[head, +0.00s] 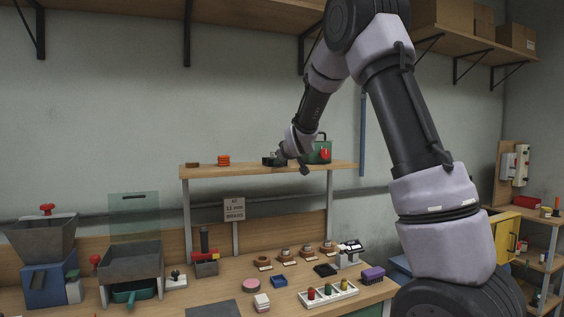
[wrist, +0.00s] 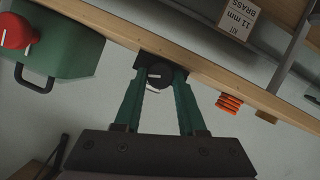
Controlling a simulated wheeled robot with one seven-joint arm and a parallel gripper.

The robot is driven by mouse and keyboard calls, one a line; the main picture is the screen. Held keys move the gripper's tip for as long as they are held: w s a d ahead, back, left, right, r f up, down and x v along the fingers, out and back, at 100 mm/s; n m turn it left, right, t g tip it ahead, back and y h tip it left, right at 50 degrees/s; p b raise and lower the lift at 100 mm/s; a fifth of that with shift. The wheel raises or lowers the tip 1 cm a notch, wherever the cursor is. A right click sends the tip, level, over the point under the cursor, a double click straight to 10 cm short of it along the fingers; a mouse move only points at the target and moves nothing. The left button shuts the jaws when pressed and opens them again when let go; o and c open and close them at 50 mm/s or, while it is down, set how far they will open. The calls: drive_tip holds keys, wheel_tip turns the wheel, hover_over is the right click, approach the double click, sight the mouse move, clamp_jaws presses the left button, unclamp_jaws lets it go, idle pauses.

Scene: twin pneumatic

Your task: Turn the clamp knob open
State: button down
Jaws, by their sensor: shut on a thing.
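A round black knob (wrist: 161,76) with a white mark sits on a dark mount at the front edge of the upper shelf, in the middle of the wrist view. I take it to be the clamp knob, though no label shows. My gripper (wrist: 162,82) has its two green fingers on either side of the knob and is shut on it. In the head view my gripper (head: 271,160) is at the middle of the raised shelf. The knob cannot be made out clearly there.
A green box (head: 318,152) with a red knob (head: 325,155) and a handle stands on the shelf (head: 225,171), right of my gripper. Orange rings (head: 223,160) lie to the left. The bench below holds a hopper (head: 40,238), a grey tray (head: 133,257) and several small parts.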

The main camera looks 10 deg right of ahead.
idle(0.4)
drive_tip(key=c, duration=0.8)
unclamp_jaws()
drive_tip(key=v, duration=1)
drive_tip(key=shift+s+r, duration=0.15)
drive_tip(key=shift+s, duration=0.25)
